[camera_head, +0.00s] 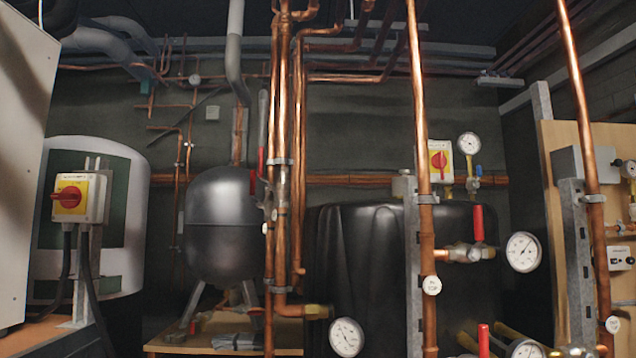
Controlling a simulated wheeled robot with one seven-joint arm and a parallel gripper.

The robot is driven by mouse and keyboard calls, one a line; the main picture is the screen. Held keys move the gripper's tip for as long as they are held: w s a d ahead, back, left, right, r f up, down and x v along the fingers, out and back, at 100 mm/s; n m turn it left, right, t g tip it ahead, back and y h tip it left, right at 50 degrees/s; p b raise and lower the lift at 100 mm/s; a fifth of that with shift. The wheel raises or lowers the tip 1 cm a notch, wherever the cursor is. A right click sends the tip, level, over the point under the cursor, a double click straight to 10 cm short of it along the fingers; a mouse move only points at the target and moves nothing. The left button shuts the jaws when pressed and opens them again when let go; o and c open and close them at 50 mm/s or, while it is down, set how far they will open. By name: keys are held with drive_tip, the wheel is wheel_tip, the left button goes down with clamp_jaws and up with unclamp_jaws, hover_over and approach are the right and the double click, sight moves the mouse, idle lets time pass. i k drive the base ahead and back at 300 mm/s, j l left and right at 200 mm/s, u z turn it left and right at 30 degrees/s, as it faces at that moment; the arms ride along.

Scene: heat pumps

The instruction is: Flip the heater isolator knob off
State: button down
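A red rotary isolator knob (68,197) sits on a yellow plate on a pale switch box at the left. Its handle looks roughly horizontal. A second red knob (438,160) on a yellow plate is on a white box farther back, right of centre, partly behind a copper pipe. The labels are too small to read, so I cannot tell which one is the heater isolator. My gripper is not recognisable in view, and nothing is seen touching either knob.
A white panel (22,150) stands close at the far left. Vertical copper pipes (281,200) cross the middle. A grey tank (218,228) and a black tank (360,250) stand behind. Gauges (522,252) and red valve handles (478,222) stick out at the right.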

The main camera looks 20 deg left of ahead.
sight(439, 162)
drive_tip(key=i+l+u, duration=0.15)
drive_tip(key=i+u, duration=0.3)
drive_tip(key=i+l+u, duration=0.25)
drive_tip(key=u, duration=0.2)
drive_tip(key=i+l+u, duration=0.3)
drive_tip(key=u, duration=0.2)
